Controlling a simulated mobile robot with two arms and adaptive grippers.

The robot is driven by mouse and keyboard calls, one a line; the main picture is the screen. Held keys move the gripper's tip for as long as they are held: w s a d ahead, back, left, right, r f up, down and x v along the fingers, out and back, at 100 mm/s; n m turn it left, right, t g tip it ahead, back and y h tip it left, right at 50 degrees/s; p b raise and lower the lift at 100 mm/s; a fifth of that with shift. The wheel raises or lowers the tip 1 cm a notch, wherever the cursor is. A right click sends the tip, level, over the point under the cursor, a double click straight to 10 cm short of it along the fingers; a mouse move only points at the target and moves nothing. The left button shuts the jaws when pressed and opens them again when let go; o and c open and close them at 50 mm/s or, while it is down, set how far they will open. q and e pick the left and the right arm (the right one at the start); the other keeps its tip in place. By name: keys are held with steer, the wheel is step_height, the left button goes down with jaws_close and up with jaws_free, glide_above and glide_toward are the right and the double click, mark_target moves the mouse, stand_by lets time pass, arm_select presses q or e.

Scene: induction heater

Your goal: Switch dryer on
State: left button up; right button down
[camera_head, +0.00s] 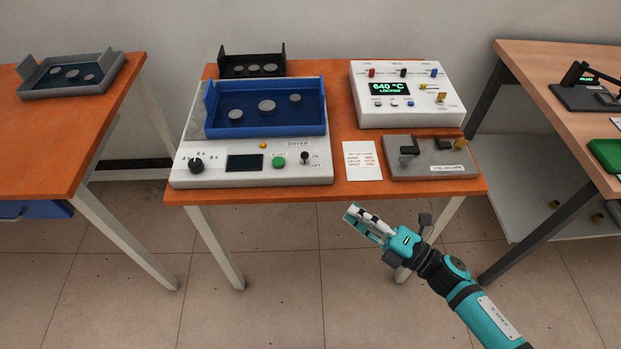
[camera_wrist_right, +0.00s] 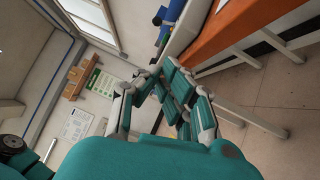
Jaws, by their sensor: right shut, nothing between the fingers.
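The dryer (camera_head: 217,173) is a white box on the middle orange table. Its front panel has a black knob (camera_head: 196,165) at the left, a dark blank screen (camera_head: 244,162), a green button (camera_head: 279,162) and a small black toggle switch (camera_head: 305,157) beside an on/off label. The toggle's exact position is too small to tell. My right gripper (camera_head: 350,212) is shut and empty. It is in front of the table's front edge, to the lower right of the dryer and apart from it. It also shows in the right wrist view (camera_wrist_right: 160,76). My left gripper is not in view.
A blue tray (camera_head: 245,125) with several grey discs sits on the dryer. Right of it are a white heater unit (camera_head: 405,115) reading 640 °C, a paper card (camera_head: 362,160) and a grey coil block (camera_head: 430,168). Other tables stand left and right. The floor in front is clear.

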mark_target(305, 159)
steer(key=shift+s+a+r+n+g+y, duration=0.15)
steer(key=shift+s+a+r+n+y, duration=0.1)
steer(key=shift+r+n, duration=0.15)
steer(key=shift+s+a+r+n+g+y, duration=0.2)
steer(key=shift+r+n, duration=0.1)
steer(key=shift+n, duration=0.1)
steer(key=x, duration=0.4)
steer(key=w+d+p+x, duration=0.1)
steer(key=x, duration=0.3)
steer(key=w+p+x, duration=0.1)
steer(key=x, duration=0.3)
steer(key=shift+r, duration=0.25)
steer(key=shift+w+p, duration=0.3)
steer(key=shift+w, duration=0.2)
steer(key=shift+r, duration=0.1)
